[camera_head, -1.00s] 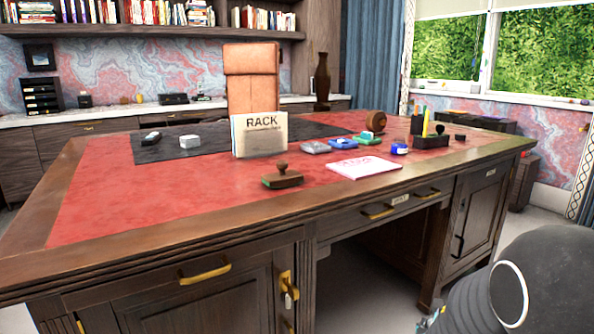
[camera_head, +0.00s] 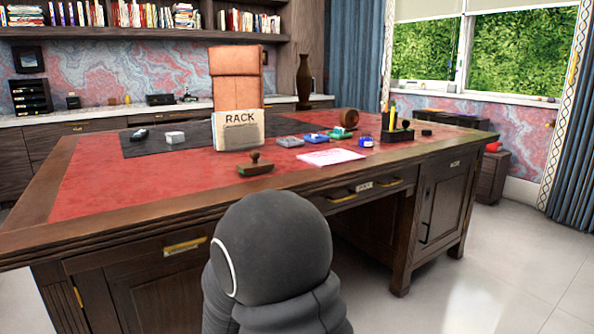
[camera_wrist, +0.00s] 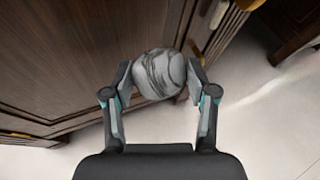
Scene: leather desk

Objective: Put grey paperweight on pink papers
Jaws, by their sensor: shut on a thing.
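My gripper (camera_wrist: 160,80) shows in the wrist view, its two fingers shut on the grey paperweight (camera_wrist: 155,74). The paperweight is round, with dark and light marbled bands. It hangs clear of the floor, in front of the desk's dark wooden side. The pink papers (camera_head: 331,156) lie flat on the red desk top near its front edge in the head view, right of the rack. In the head view the gripper and the paperweight are hidden; only a rounded dark part of my arm shows, in front of the desk.
On the desk (camera_head: 120,185), a wooden stamp (camera_head: 255,166) lies left of the papers. A rack (camera_head: 239,129), a grey item (camera_head: 290,141), blue items and a pen holder (camera_head: 397,127) stand behind or beside them. The left front of the red top is clear.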

